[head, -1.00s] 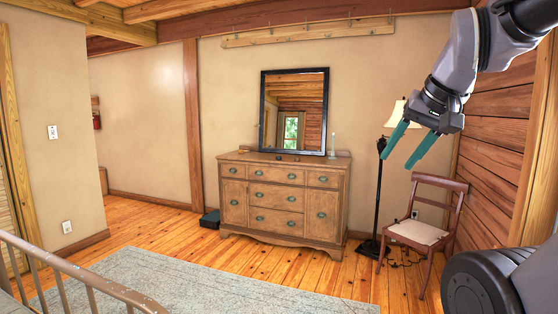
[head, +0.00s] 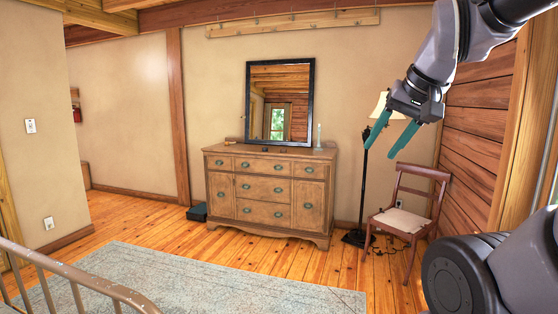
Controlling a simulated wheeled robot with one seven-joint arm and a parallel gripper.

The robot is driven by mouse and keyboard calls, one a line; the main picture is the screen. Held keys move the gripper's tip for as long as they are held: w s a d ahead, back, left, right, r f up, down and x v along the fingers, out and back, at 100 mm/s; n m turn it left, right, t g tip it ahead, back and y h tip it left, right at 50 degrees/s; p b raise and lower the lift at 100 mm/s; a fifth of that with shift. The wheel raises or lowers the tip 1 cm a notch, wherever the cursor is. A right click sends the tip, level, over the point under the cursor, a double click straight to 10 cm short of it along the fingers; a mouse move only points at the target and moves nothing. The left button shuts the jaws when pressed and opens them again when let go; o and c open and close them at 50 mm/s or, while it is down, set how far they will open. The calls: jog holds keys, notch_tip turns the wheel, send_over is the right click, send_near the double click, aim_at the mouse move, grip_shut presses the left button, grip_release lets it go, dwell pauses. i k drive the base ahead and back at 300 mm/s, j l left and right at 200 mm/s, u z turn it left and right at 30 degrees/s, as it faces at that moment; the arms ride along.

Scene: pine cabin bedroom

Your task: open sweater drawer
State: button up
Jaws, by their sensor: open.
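I cannot tell which one is the sweater drawer. My gripper (head: 384,145) is at the upper right, with two teal fingers apart and nothing between them. It is raised in the air, well short of the dresser and to its right in the picture.
A blue-grey rug (head: 190,280) lies on the plank floor before the dresser. A metal bed rail (head: 75,276) is at lower left. A wooden chair (head: 403,220) and a floor lamp (head: 366,170) stand right of the dresser. A black-framed mirror (head: 280,102) stands on top.

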aim_at(270, 189)
jog(key=i+u, duration=0.4)
jog(key=i, duration=2.65)
jog(key=i+j+z, duration=0.15)
jog(key=i, duration=0.3)
jog(key=i+z, duration=0.1)
jog(key=i, duration=0.35)
jog(key=i+j+z, duration=0.15)
jog(key=i, duration=0.3)
jog(key=i+j+z, duration=0.15)
jog(key=i+j, duration=0.15)
jog(key=i, duration=0.15)
jog(key=i+j, duration=0.35)
jog(key=j, duration=0.2)
